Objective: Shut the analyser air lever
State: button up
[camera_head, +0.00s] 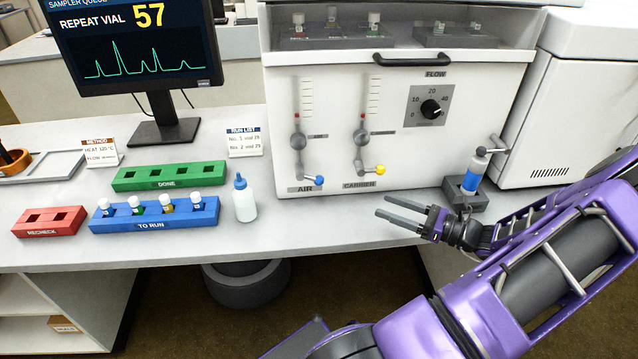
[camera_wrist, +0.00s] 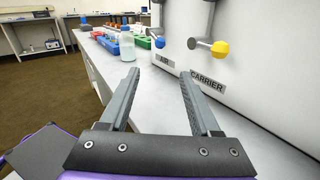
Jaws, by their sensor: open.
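The analyser (camera_head: 335,130) is a white cabinet with two valve levers on its front. The air lever (camera_head: 319,180) has a blue knob and sits at the left, by the AIR label; in the wrist view its blue knob (camera_wrist: 160,42) shows beyond the fingers. The carrier lever (camera_head: 380,170) has a yellow knob and sits to its right; the yellow knob (camera_wrist: 219,48) also shows in the wrist view. My gripper (camera_head: 383,207) is open and empty, to the right of the blue knob, below the carrier lever and apart from both.
A white bottle (camera_head: 244,203) with a blue cap stands left of the air lever. Vial racks, blue (camera_head: 155,218), green (camera_head: 170,176) and red (camera_head: 48,222), lie further left. A blue cylinder in a grey base (camera_head: 466,192) stands at the right, close to my wrist. The counter before the levers is clear.

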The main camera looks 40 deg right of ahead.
jog(key=b+x, duration=0.1)
jog(key=x, duration=1.6)
jog(key=shift+a+b, duration=0.1)
jog(key=shift+b, duration=0.2)
grip_shut()
